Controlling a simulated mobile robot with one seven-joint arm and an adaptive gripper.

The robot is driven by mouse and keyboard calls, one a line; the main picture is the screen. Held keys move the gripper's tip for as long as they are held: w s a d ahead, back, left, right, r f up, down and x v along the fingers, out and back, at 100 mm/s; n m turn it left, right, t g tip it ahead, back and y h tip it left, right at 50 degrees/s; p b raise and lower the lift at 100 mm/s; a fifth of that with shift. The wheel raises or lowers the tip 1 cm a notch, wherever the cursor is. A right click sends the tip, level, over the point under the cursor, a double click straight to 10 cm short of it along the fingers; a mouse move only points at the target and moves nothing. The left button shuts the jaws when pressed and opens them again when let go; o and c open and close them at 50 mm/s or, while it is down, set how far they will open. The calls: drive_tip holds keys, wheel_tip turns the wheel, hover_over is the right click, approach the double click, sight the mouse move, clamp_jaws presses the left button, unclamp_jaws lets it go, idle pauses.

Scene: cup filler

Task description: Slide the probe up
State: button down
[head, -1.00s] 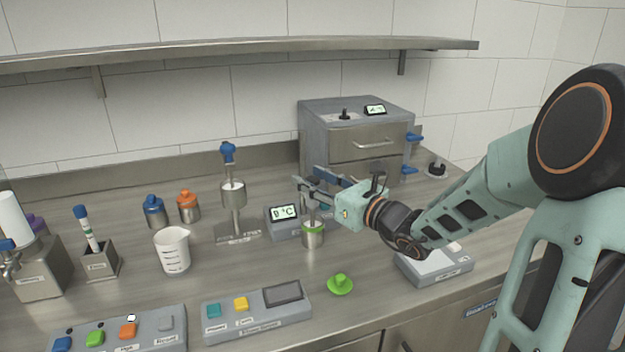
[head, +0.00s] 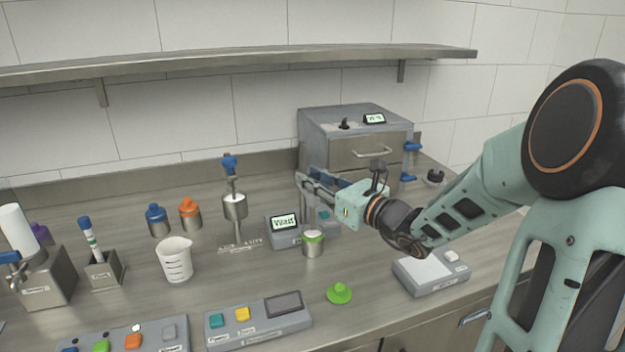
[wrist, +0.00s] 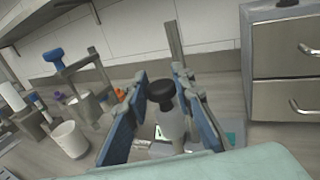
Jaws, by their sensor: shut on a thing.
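My gripper (head: 308,184) is above the grey thermometer unit, whose lit display (head: 284,222) reads "Wait". In the wrist view its two blue-lined fingers (wrist: 160,74) are shut on the probe (wrist: 171,122), a pale upright body with a black top. A metal post (wrist: 174,42) rises behind it. In the head view my gripper mostly hides the probe. I cannot see the probe tip.
A metal drawer cabinet (head: 345,130) stands close behind my gripper. A stand with a blue knob (head: 229,164) is to the left, beside a white beaker (head: 174,260). A green lid (head: 339,293) lies in front. A shelf (head: 240,57) runs above.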

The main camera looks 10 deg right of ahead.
wheel_tip(320, 180, up, 4)
drive_tip(key=p, duration=0.2)
drive_tip(key=shift+r+p, duration=0.2)
drive_tip(key=shift+p, duration=0.1)
drive_tip(key=c, duration=1.7)
unclamp_jaws()
drive_tip(key=shift+r, duration=0.1)
drive_tip(key=shift+c, duration=0.2)
drive_tip(key=shift+o, duration=0.3)
drive_tip(key=shift+s+d, duration=0.25)
drive_tip(key=shift+s, duration=0.05)
drive_tip(key=v, duration=1.1)
drive_tip(key=shift+s, duration=0.1)
